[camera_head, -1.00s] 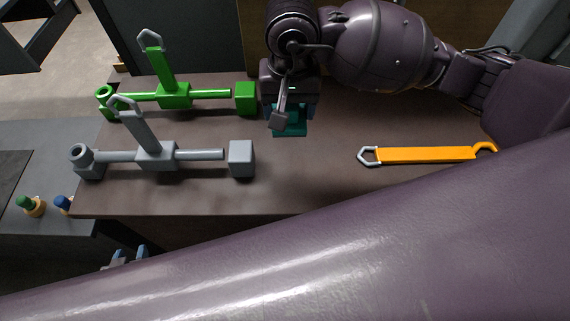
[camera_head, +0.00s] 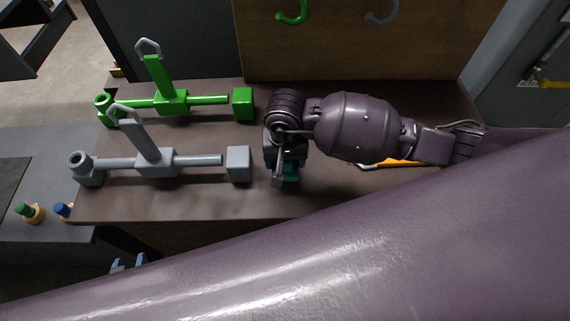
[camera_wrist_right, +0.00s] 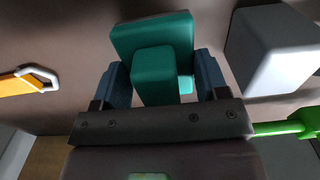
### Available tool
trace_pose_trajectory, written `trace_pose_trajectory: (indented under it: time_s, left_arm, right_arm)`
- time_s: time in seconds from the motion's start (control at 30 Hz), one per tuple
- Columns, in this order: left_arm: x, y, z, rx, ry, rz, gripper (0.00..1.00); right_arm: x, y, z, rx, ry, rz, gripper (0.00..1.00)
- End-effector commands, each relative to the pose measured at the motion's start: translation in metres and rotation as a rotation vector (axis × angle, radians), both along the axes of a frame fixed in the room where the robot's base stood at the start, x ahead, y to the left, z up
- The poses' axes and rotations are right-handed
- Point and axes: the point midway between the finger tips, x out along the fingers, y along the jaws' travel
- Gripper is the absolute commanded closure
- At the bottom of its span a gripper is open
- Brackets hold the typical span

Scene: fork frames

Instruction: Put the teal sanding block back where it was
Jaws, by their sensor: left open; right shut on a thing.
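The teal sanding block (camera_head: 291,171) is mostly hidden under my right gripper (camera_head: 284,178) in the head view, just right of the grey clamp's square end. In the right wrist view the teal block (camera_wrist_right: 150,32) shows a wide base and a raised grip. The fingers of my right gripper (camera_wrist_right: 163,78) are shut on that grip from both sides. I cannot tell if the block touches the bench. My left gripper (camera_head: 129,263) shows only its blue fingertips, apart and empty, below the bench's front edge; my arm hides the rest.
A green clamp-like tool (camera_head: 172,101) and a grey one (camera_head: 155,163) lie on the brown bench (camera_head: 200,205). An orange tool (camera_head: 398,162) lies right, partly behind my right arm. Hooks hang on the back board (camera_head: 350,50). Two small knobs (camera_head: 30,213) stand at left.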

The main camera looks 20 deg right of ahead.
Motion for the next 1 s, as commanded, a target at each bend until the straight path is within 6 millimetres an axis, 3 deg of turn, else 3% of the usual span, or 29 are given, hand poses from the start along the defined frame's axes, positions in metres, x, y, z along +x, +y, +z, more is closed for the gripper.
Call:
trace_pose_trajectory:
  time_s: [0.23, 0.67, 0.7, 0.83, 1.0]
  left_arm:
    - [0.001, 0.000, 0.002, 0.000, -0.001, 0.000, 0.57]
    - [0.001, 0.000, -0.003, 0.000, 0.000, 0.000, 0.57]
    - [0.001, 0.000, -0.002, 0.000, 0.000, 0.000, 0.57]
    - [0.001, 0.000, -0.002, 0.000, 0.001, 0.000, 0.57]
    - [0.001, 0.000, -0.001, 0.001, 0.000, -0.001, 0.57]
  right_arm:
    - [-0.001, 0.001, -0.032, 0.001, 0.003, -0.001, 0.73]
    - [0.000, 0.000, -0.039, 0.000, -0.001, 0.001, 0.73]
    - [0.000, 0.000, -0.038, 0.000, 0.000, 0.001, 0.27]
    - [0.000, 0.000, -0.037, 0.000, 0.000, 0.001, 0.07]
    - [0.000, 0.000, -0.037, 0.000, 0.000, 0.000, 0.07]
